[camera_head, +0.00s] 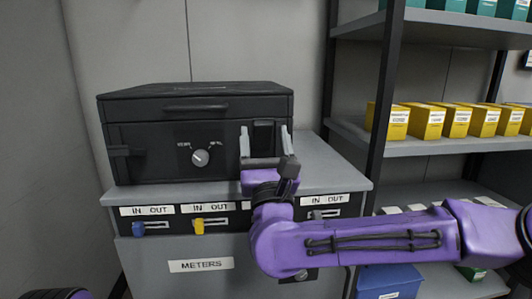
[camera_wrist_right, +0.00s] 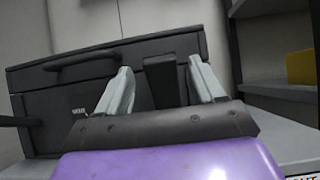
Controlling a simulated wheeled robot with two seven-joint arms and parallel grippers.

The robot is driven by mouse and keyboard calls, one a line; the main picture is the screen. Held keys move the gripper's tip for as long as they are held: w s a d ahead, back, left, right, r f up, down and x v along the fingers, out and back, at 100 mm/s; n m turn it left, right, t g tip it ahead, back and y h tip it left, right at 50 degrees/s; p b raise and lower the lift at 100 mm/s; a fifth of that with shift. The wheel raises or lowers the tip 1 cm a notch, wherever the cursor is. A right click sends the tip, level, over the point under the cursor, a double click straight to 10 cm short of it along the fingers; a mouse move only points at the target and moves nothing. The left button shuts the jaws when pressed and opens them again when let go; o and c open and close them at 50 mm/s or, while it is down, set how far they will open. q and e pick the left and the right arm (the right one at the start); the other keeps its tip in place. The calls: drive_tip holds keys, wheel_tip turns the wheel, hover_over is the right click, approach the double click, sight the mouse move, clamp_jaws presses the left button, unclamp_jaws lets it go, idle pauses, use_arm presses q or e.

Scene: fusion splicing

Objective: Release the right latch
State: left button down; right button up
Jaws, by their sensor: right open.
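A black case (camera_head: 220,114) stands closed on a grey cabinet, with a round dial (camera_head: 200,158) on its front. The right latch (camera_head: 264,136) is a dark upright tab near the right end of the case front. My right gripper (camera_head: 266,133) is open, one pale finger on each side of this latch. In the right wrist view the latch (camera_wrist_right: 160,82) stands between the spread fingers of the gripper (camera_wrist_right: 161,76). I cannot tell whether either finger touches it. The left latch (camera_head: 119,152) sticks out at the case's left end. My left gripper is out of view.
The cabinet (camera_head: 330,176) has bare top to the right of the case. Its front carries blue (camera_head: 138,229) and yellow (camera_head: 199,226) sliders and a METERS label. A shelf rack with yellow boxes (camera_head: 425,121) stands at right. A wall is close behind.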

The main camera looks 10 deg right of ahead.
drive_tip(key=b+v, duration=0.1)
drive_tip(key=v, duration=0.8)
drive_tip(key=shift+s, duration=0.25)
drive_tip(key=shift+f, duration=0.1)
drive_tip(key=shift+c, duration=0.3)
